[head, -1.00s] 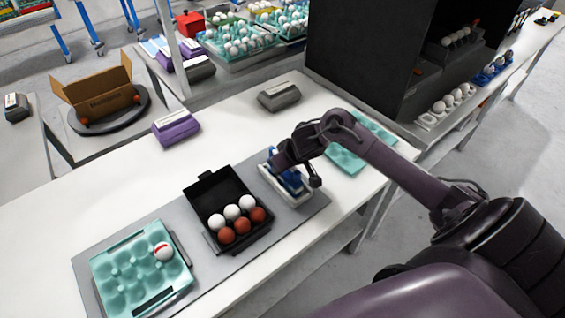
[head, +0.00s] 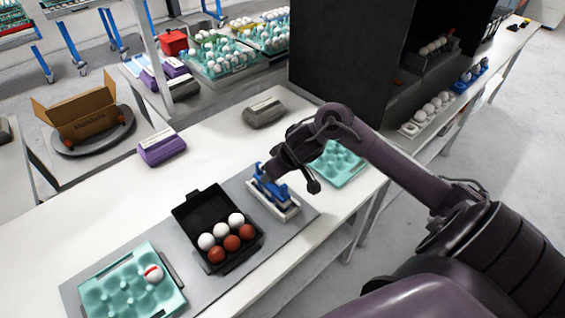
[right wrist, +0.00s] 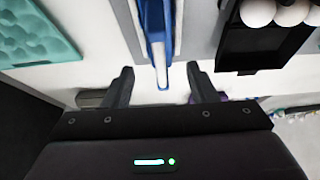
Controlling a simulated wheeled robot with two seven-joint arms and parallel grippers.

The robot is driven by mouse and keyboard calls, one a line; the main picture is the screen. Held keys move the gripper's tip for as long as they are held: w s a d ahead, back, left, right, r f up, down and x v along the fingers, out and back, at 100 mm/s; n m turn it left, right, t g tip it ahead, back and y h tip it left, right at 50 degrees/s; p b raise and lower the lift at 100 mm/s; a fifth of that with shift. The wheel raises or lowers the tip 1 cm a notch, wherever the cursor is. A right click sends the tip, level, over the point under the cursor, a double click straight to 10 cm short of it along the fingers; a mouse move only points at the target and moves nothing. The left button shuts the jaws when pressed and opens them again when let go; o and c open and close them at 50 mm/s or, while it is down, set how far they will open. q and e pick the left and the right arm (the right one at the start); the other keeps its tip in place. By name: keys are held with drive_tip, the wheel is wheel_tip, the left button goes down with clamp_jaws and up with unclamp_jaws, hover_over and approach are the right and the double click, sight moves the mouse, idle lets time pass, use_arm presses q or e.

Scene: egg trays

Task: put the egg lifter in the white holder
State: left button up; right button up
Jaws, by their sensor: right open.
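The blue egg lifter (head: 268,183) sits in the white holder (head: 289,213) on the grey mat, right of the black egg carton. In the right wrist view the lifter (right wrist: 157,35) shows as a blue strip with a pale end, pointing between my fingers. My right gripper (right wrist: 160,78) is open and empty, its two fingers apart on either side of the lifter's end without visible contact. In the head view my right gripper (head: 288,172) is just above and behind the lifter and partly hides it. My left gripper is not in view.
A black carton (head: 190,212) holds white and brown eggs. A teal tray (head: 98,300) with one red-striped egg is at the front left. Another teal tray (head: 345,165) lies behind my right arm. A grey carton (head: 264,112) and a purple carton (head: 161,147) stand at the back.

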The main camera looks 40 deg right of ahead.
drive_tip(key=v, duration=0.6)
drive_tip(key=shift+p, duration=0.3)
